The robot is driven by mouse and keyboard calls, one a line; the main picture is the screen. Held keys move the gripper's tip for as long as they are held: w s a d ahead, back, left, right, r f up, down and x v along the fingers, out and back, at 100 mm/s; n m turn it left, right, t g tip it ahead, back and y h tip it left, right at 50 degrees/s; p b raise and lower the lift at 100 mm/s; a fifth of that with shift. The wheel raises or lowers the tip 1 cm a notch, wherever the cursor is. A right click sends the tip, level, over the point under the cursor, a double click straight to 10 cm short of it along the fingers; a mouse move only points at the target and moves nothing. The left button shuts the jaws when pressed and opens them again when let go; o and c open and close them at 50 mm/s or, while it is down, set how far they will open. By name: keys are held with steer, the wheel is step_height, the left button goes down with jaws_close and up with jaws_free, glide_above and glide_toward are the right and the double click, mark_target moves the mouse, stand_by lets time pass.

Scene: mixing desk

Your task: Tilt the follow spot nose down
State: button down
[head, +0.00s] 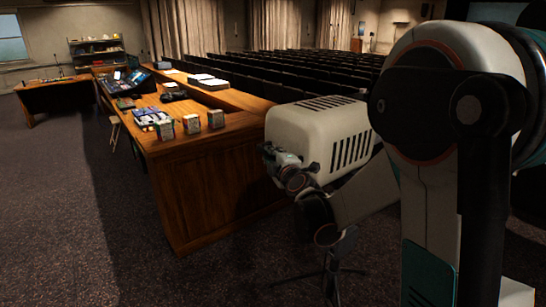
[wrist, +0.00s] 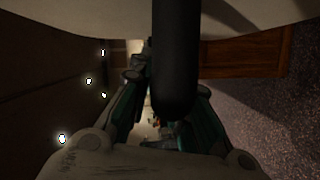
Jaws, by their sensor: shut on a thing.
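The follow spot (head: 318,130) is a pale, boxy lamp housing with dark vent slots, right of the wooden desk in the head view. It looks close to level there. My gripper (head: 285,163) is at its left end. In the wrist view, a thick black handle (wrist: 175,65) runs down from the top between the fingers of my gripper (wrist: 165,128), which is shut on it. The pale underside of the housing (wrist: 70,22) fills the top of that view. The handle is hidden in the head view, and the far end of the lamp is behind my arm.
A dark stand (head: 333,272) with spread legs is below the lamp, partly hidden by my arm. The long wooden desk (head: 215,185) is close on the left, bearing boxes (head: 191,124) and a mixing console (head: 133,83). Rows of dark seats (head: 300,65) lie beyond. Carpet (head: 60,200) at left is clear.

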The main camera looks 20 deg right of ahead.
steer(key=p, duration=0.5)
glide_toward(276, 126)
steer(key=w+a, duration=0.2)
steer(key=w, duration=0.1)
steer(key=shift+w+a+r+m, duration=0.1)
steer(key=shift+w+r+m, duration=0.05)
steer(key=shift+m, duration=0.15)
steer(key=shift+r, duration=0.35)
steer(key=shift+w+r, duration=0.15)
steer(key=shift+w, duration=0.1)
steer(key=c, duration=1.5)
jaws_free()
steer(key=shift+s+r, duration=0.15)
steer(key=shift+s, duration=0.05)
steer(key=s, duration=0.4)
steer(key=s+r, duration=0.1)
steer(key=s, duration=0.7)
steer(key=shift+r, duration=0.15)
